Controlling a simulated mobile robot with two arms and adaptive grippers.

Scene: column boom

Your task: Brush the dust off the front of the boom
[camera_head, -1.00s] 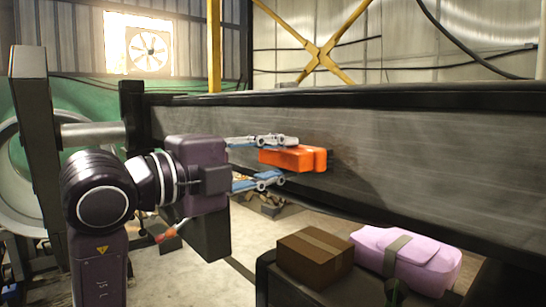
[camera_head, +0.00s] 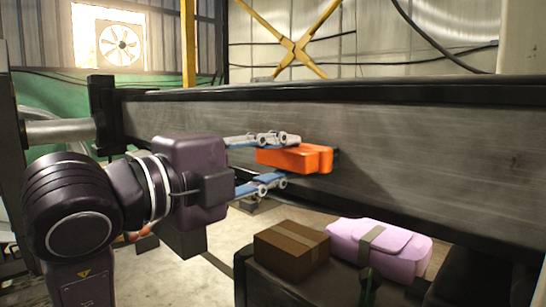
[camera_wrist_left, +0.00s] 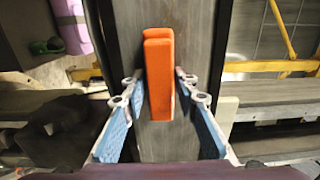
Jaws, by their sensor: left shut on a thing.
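The boom (camera_head: 430,150) is a long dark grey beam that runs across the head view, its front face streaked and dull. My left gripper (camera_head: 280,162) is shut on an orange brush block (camera_head: 300,158), one finger above it and one below. The far side of the brush is against or very close to the boom's front; bristles are barely visible. In the left wrist view the orange block (camera_wrist_left: 158,70) stands between the two blue and grey fingers, with the boom's face (camera_wrist_left: 165,145) behind it. My right gripper is not in view.
Below the boom, a dark surface (camera_head: 335,287) carries a brown cardboard box (camera_head: 290,250) and a pink case (camera_head: 380,248) with a grey-green strap. A yellow post (camera_head: 188,45) and cross brace (camera_head: 294,47) stand behind the boom. The boom's face right of the brush is clear.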

